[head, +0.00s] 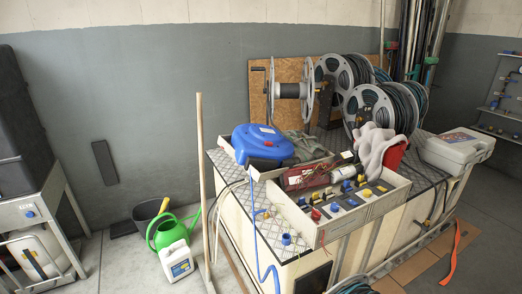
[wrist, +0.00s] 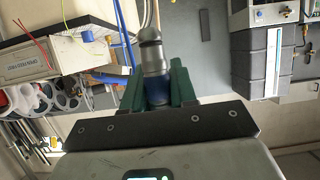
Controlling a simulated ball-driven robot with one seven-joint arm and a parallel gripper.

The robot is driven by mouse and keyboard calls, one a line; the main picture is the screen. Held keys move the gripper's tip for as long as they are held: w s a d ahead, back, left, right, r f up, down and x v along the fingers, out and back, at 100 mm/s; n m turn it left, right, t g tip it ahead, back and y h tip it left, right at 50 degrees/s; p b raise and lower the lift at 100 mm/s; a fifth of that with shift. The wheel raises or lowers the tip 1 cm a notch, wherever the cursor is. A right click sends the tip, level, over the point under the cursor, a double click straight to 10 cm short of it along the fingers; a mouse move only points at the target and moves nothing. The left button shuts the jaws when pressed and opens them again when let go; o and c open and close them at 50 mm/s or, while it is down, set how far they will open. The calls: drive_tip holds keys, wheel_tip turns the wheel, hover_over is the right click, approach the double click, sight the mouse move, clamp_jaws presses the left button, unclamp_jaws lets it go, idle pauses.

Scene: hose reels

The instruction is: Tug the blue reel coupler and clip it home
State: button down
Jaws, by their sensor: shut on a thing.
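In the wrist view my gripper (wrist: 157,84) has green fingers, shut around a grey coupler with a blue band (wrist: 154,60). The coupler's grey end sticks out beyond the fingertips; the blue part sits between them. In the head view a blue hose reel (head: 263,145) sits on the bench, and its blue hose (head: 256,225) hangs over the bench's left edge. A blue hose (wrist: 125,35) also passes beside the coupler in the wrist view; where it joins is hidden. A small blue fitting (head: 287,239) stands on the bench top. I cannot make out my gripper in the head view.
The bench holds a parts tray (head: 335,225), grey hose reels (head: 370,108) and a grey case (head: 457,146). A wooden pole (head: 201,165) stands at its left. A green watering can (head: 167,232) and white jug (head: 177,261) are on the floor nearby.

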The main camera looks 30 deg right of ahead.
drive_tip(key=s+a+p, duration=0.2)
drive_tip(key=s+a, duration=0.6)
drive_tip(key=s, duration=0.3)
drive_tip(key=shift+s, duration=0.25)
idle(0.3)
idle(0.6)
